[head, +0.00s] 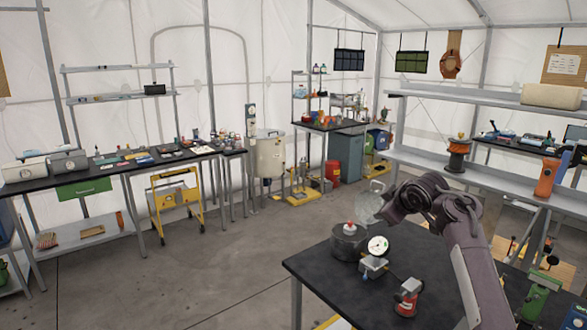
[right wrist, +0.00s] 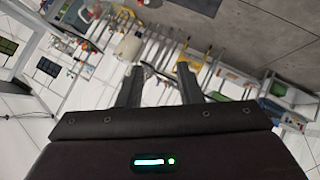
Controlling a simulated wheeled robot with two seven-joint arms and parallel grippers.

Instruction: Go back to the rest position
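My right arm rises from the lower right of the head view and bends over the black table (head: 325,275). Its fingertips cannot be made out there. In the right wrist view my right gripper (right wrist: 160,75) has its two dark fingers apart. Nothing is held between them; the far side of the tent shows in the gap. My left arm and left gripper are not in view.
On the black table stand a dark round pot (head: 347,244), a dial gauge (head: 378,247) and a small red canister (head: 407,298). A grey shelf unit (head: 480,178) is behind my right arm. The floor (head: 215,265) at centre left is clear.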

